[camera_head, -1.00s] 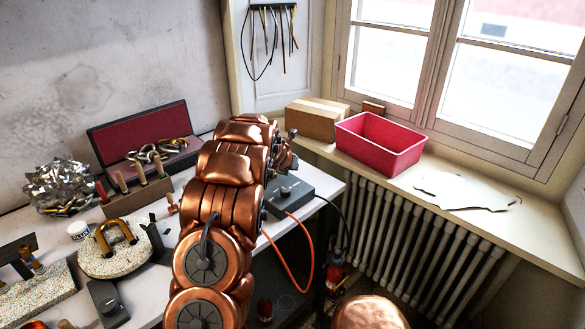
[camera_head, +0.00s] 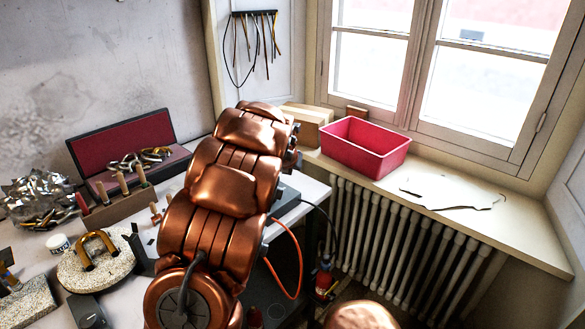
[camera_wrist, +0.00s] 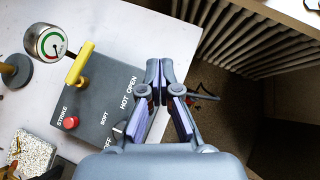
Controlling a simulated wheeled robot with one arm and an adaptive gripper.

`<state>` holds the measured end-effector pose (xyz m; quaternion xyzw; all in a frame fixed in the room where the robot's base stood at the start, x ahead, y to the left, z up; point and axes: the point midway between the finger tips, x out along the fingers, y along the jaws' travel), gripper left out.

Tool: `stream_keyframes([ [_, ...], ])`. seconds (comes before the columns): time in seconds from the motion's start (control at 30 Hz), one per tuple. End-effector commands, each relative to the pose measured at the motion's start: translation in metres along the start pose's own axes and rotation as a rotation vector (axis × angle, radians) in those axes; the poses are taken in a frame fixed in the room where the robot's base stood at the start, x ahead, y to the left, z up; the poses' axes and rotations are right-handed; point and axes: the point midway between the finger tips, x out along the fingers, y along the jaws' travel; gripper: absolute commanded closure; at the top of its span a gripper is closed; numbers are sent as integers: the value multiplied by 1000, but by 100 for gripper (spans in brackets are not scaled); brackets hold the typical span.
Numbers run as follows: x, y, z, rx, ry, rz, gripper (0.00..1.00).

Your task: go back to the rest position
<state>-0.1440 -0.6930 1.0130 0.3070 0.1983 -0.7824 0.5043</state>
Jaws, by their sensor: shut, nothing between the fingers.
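My gripper (camera_wrist: 160,68) shows in the wrist view with its fingertips together and nothing between them. It is over the right edge of a grey control box (camera_wrist: 88,125) on the white bench; I cannot tell the height between them. The box carries a yellow lever (camera_wrist: 79,64), a red button (camera_wrist: 71,122) and words such as STRIKE, SOFT and HOT OPEN. In the head view my copper-coloured arm reaches away over the bench and hides the gripper.
A round gauge (camera_wrist: 50,42) stands left of the lever. A red bin (camera_head: 364,149) and a cardboard box (camera_head: 305,124) sit on the windowsill (camera_head: 480,225) above a radiator (camera_head: 395,240). An open case (camera_head: 125,140), a tool block (camera_head: 119,208) and a round stone-like pad (camera_head: 75,279) crowd the bench's left.

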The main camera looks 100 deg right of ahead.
Motion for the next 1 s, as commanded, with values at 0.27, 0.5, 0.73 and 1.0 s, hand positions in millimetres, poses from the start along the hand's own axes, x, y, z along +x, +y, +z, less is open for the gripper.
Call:
stream_keyframes([
  [0.27, -2, -1, 1, 0, 0, 0, 100],
  [0.5, -2, -1, 1, 0, 0, 0, 100],
  [0.73, -4, 3, 0, 5, 1, 3, 100],
  [1.0, -57, 94, -29, 137, 60, 70, 100],
])
